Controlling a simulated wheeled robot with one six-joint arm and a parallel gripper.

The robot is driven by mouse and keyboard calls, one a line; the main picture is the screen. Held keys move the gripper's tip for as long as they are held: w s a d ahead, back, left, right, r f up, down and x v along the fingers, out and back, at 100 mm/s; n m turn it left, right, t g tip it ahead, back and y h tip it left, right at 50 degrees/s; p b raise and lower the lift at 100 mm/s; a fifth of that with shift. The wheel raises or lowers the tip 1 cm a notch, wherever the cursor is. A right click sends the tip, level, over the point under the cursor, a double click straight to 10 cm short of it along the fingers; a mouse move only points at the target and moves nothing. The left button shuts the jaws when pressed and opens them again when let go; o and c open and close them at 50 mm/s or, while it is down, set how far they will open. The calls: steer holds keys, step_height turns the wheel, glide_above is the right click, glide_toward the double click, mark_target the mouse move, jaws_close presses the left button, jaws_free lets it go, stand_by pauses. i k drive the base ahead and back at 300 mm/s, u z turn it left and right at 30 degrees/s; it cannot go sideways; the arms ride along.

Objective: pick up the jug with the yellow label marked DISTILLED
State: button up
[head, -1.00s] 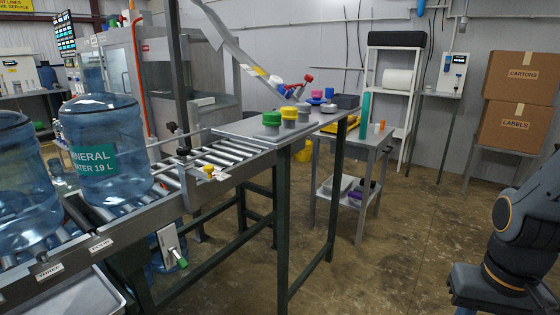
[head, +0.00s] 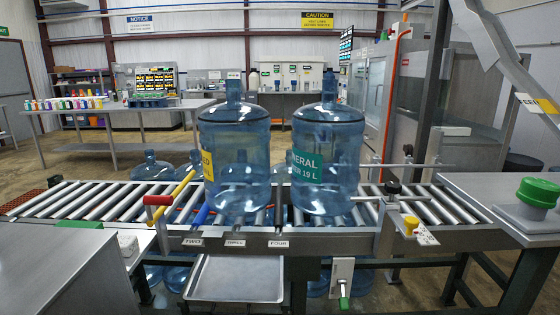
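Two clear blue water jugs stand upright on the roller conveyor in the head view. The left jug (head: 240,150) shows part of a yellow label (head: 207,166) on its left side; most of the wording is turned away, so I cannot read it as DISTILLED. The right jug (head: 328,140) has a green label (head: 307,167) with MINERAL on it. The two jugs stand close together with a narrow gap between them. My gripper is not in view.
The conveyor (head: 95,200) has bare rollers on the left. A red-handled yellow bar (head: 170,195) crosses beside the left jug. A metal tray (head: 236,280) sits below the front rail. A post (head: 432,90) and sloping chute (head: 505,55) stand right. More jugs (head: 150,168) are behind.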

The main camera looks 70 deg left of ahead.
mark_target(236, 135)
steer(key=u, duration=2.75)
steer(key=i, duration=1.7)
steer(key=z, duration=0.9)
